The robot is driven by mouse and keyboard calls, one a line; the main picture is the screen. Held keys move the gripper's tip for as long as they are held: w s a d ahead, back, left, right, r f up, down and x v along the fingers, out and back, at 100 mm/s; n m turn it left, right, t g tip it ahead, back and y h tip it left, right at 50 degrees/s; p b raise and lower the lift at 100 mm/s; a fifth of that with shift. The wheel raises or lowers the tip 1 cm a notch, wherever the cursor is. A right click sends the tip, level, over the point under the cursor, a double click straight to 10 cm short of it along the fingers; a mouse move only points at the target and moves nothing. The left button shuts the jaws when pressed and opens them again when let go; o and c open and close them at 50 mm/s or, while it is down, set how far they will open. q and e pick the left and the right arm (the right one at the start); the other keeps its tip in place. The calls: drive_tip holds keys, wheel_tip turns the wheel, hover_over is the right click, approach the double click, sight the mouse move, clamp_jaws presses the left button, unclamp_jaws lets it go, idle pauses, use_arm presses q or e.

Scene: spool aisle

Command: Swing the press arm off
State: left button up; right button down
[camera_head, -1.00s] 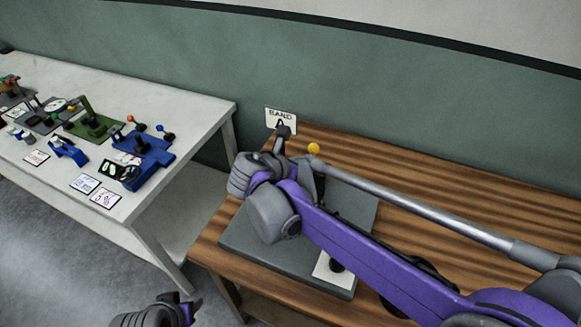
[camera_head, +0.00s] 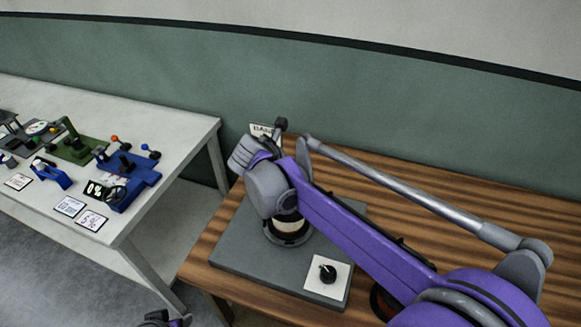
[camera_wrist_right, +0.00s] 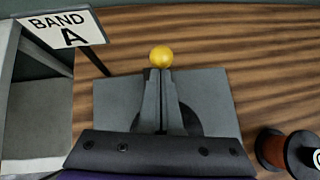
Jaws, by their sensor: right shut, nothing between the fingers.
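The press arm's yellow ball (camera_wrist_right: 161,57) shows in the right wrist view, just beyond my right fingertips; I cannot tell whether they touch it. My right gripper (camera_wrist_right: 160,78) is shut and empty, over the dark grey base plate (camera_wrist_right: 205,85). In the head view my purple right arm covers the ball and most of the press arm. The base plate (camera_head: 232,245) lies on the wooden table. A spool (camera_head: 288,228) stands on it, partly under my right wrist. My left gripper (camera_head: 165,318) is barely in view at the bottom edge; its fingers cannot be judged.
A BAND A sign (camera_wrist_right: 65,30) stands behind the plate. A black knob on a white square (camera_head: 328,272) sits at the plate's front. Another spool (camera_wrist_right: 275,150) stands to the right. A white table (camera_head: 175,130) with several coloured fixtures is at left, beyond a gap.

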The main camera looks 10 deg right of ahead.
use_arm(q)
drive_tip(key=shift+w+r+p, duration=0.2)
drive_tip(key=shift+r+p, duration=0.3)
drive_tip(key=shift+r, duration=0.35)
use_arm(e)
drive_tip(key=w+d+f+g+y, duration=0.1)
drive_tip(key=w+d+g+y, duration=0.1)
drive_tip(key=w+d, duration=0.2)
drive_tip(key=w, duration=0.2)
drive_tip(key=shift+w+d+g, duration=0.25)
drive_tip(key=shift+w+g, duration=0.15)
use_arm(q)
drive_tip(key=shift+a, duration=0.1)
use_arm(e)
drive_tip(key=shift+d, duration=0.1)
